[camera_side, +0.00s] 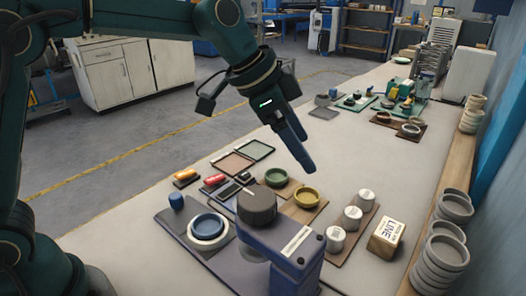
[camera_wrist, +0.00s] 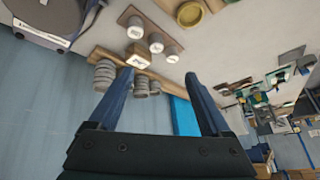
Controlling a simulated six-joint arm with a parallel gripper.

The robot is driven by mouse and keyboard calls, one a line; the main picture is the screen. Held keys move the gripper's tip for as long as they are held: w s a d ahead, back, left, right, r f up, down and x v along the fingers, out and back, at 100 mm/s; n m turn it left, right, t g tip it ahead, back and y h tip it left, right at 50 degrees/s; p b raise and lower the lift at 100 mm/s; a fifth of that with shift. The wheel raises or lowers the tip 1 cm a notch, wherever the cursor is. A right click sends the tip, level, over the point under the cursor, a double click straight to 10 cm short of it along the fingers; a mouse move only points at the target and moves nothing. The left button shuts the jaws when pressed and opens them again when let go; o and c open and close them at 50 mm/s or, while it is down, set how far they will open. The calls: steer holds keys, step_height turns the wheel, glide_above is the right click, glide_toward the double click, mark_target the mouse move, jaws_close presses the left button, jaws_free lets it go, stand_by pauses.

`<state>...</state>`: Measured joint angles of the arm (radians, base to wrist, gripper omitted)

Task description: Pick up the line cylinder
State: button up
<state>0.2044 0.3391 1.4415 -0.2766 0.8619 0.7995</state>
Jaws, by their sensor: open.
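Several small grey cylinders with white labelled tops stand in a row on a brown board; they are the near cylinder (camera_side: 335,240), the middle cylinder (camera_side: 352,218) and the far cylinder (camera_side: 366,200). Their labels are too small to read. A tan box (camera_side: 386,237) beside them has a white label that reads "LINE". In the wrist view the cylinders (camera_wrist: 156,43) and the box (camera_wrist: 137,61) show at the top. My gripper (camera_side: 302,152) is open and empty, above and behind the row, apart from everything. It also shows in the wrist view (camera_wrist: 158,77).
A dark machine (camera_side: 283,242) with a round knob stands left of the cylinders. A green bowl (camera_side: 277,177) and a yellow bowl (camera_side: 307,197) sit behind it. Stacked grey rings (camera_side: 440,262) stand on a right-hand ledge.

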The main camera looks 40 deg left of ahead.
steer(key=w+d+f+m+g, duration=0.1)
steer(key=w+d+f, duration=0.1)
steer(key=d+f, duration=0.25)
steer(key=g, duration=0.2)
glide_toward(335, 233)
steer(key=x, duration=0.4)
steer(key=shift+f, duration=0.35)
steer(key=shift+x, duration=2.15)
steer(key=shift+d, duration=0.1)
steer(key=shift+r, duration=0.1)
jaws_close()
